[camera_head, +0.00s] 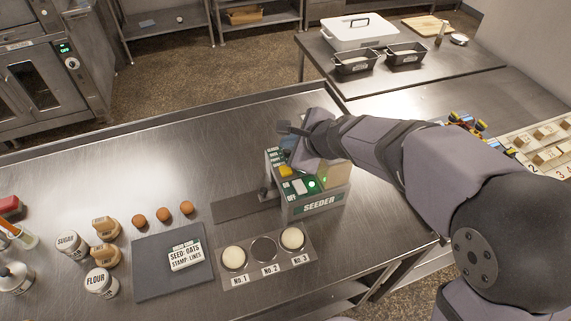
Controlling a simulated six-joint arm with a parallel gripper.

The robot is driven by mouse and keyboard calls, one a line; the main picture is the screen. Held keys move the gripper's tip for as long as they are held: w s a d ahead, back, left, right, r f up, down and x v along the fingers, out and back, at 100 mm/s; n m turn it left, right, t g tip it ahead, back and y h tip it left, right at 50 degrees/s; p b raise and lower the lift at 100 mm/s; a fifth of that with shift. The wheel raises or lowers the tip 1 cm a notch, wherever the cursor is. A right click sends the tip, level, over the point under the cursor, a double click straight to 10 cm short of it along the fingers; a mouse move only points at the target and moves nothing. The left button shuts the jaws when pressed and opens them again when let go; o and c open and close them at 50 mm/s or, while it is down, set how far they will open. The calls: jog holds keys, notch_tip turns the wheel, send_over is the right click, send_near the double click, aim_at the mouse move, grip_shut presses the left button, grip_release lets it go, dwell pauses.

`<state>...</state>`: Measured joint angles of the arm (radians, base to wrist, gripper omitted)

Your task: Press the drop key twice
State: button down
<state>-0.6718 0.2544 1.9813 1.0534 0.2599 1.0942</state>
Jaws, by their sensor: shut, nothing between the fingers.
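The seeder (318,206) is a grey box with a green top panel and a "SEEDER" label, standing near the middle of the steel bench. Its top carries a yellow button (285,171), a white key (299,187) and a lit green spot (312,184). The small key labels are too small to read, so I cannot tell which is the drop key. My gripper (301,160) is shut and empty, pointing down over the back of the seeder's top. Its fingertips are hard to make out, and I cannot tell whether they touch a key. My arm hides part of the seeder's far right side.
A tray with rounds marked No.1 to No.3 (268,279) lies in front of the seeder. Loaf tins (355,62) stand on the back bench.

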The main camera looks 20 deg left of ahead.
aim_at(288, 172)
notch_tip(288, 172, up, 2)
jog(key=shift+r+p, duration=0.1)
jog(key=shift+p, duration=0.7)
notch_tip(288, 172, down, 9)
jog(key=b, duration=0.8)
jog(key=shift+b, duration=0.4)
dwell(1.3)
jog(key=shift+f+b, duration=0.4)
jog(key=shift+b, duration=0.05)
jog(key=shift+f+b, duration=0.55)
dwell(0.7)
dwell(0.4)
jog(key=shift+r+p, duration=1)
